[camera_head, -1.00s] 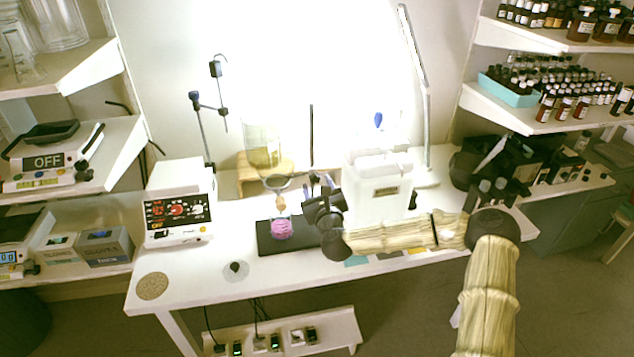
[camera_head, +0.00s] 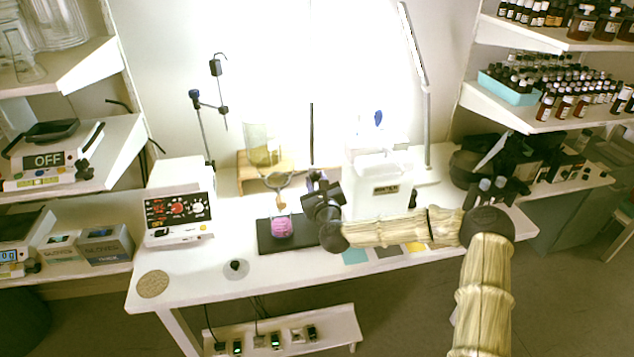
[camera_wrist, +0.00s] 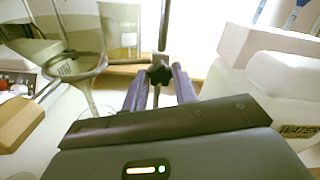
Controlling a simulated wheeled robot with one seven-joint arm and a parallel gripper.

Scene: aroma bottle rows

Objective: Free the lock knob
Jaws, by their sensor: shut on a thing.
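The lock knob (camera_wrist: 159,74) is a small dark star-shaped knob on a thin upright rod, seen in the middle of the wrist view. My gripper (camera_wrist: 160,80) has its two fingers around it and is shut on it. In the head view my gripper (camera_head: 318,178) is at the black stand rod (camera_head: 311,130), above the bench. The knob itself is too small to make out there. A metal ring clamp (camera_head: 277,179) sits left of my gripper, and it also shows in the wrist view (camera_wrist: 85,65).
A pink vessel (camera_head: 281,227) stands on the dark stand base (camera_head: 265,243), below left of my gripper. A white water container (camera_head: 378,190) is close on the right. A control box (camera_head: 178,208) stands at left.

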